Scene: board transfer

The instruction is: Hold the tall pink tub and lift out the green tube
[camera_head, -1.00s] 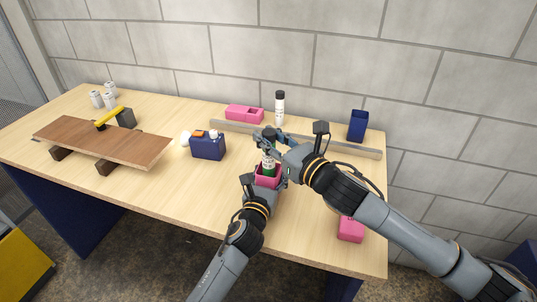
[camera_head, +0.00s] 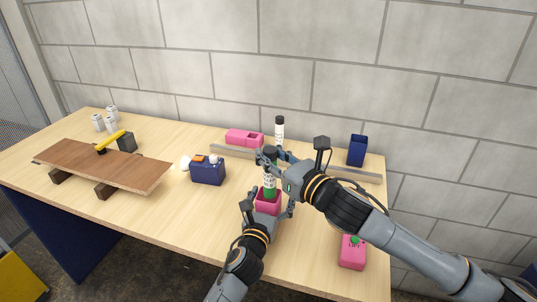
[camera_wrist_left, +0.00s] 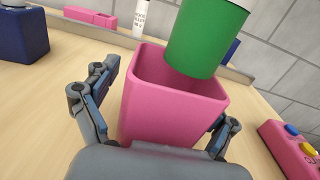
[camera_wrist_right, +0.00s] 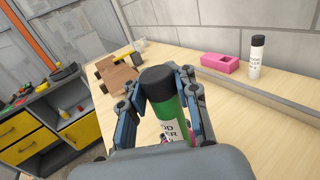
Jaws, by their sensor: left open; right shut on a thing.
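The tall pink tub (camera_head: 268,207) stands upright on the table, and it also shows in the left wrist view (camera_wrist_left: 170,110). My left gripper (camera_head: 269,204) is open, with one finger on each side of the tub. The green tube (camera_head: 270,190) has a dark cap and a white label. My right gripper (camera_head: 268,158) is shut on its upper part; the right wrist view shows the fingers on both sides of the tube (camera_wrist_right: 166,105). The tube is upright over the tub's mouth.
A blue box (camera_head: 208,172) stands to the left, beside a brown board (camera_head: 105,165) on blocks. Behind are a low pink box (camera_head: 240,138), a white bottle (camera_head: 279,132) and a dark blue tub (camera_head: 356,152). A pink button box (camera_head: 352,255) is at the front right.

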